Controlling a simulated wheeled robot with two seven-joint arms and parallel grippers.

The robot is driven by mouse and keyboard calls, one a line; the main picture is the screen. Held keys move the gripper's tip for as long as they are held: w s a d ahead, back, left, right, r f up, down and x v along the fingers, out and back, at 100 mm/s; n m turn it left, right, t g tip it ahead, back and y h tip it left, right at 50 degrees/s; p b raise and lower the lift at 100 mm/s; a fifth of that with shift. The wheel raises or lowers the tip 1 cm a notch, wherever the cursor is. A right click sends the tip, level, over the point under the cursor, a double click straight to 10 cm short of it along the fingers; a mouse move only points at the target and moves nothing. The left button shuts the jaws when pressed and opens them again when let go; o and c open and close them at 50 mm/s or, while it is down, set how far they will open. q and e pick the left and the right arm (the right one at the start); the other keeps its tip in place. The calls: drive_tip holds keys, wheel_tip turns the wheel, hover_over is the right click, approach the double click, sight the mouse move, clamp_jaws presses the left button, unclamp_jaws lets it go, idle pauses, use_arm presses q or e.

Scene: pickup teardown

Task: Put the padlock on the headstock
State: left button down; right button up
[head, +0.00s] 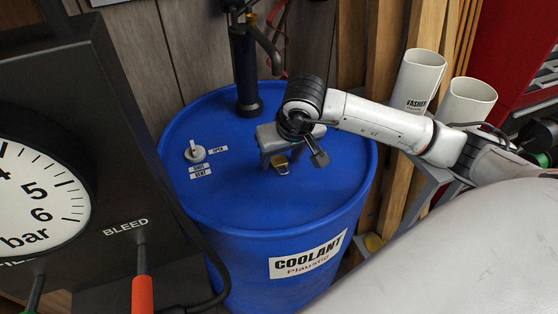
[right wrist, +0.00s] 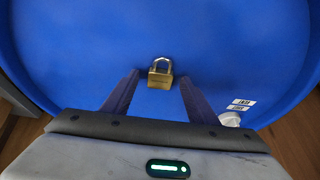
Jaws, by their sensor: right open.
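A small brass padlock (head: 280,164) with a shackle lies on the blue lid of the coolant drum. It also shows in the right wrist view (right wrist: 160,79), just beyond and between the fingertips. My right gripper (head: 276,160) is above the drum lid, with its fingers pointing down at the padlock. In the right wrist view its two fingers (right wrist: 158,78) are spread apart with nothing between them but the lid and the padlock ahead. My left gripper is not in view. I cannot see anything I can identify as the headstock.
The blue coolant drum (head: 230,200) has a valve knob (head: 195,152) on its left and a black hand pump (head: 245,65) at its back. A dark panel with a gauge (head: 40,195) stands at the left. Two white cups (head: 418,80) are at the right.

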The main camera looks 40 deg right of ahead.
drive_tip(key=shift+c, duration=0.3)
drive_tip(key=c, duration=1.2)
drive_tip(key=shift+r, duration=0.1)
drive_tip(key=shift+c, duration=0.2)
drive_tip(key=shift+r, duration=0.1)
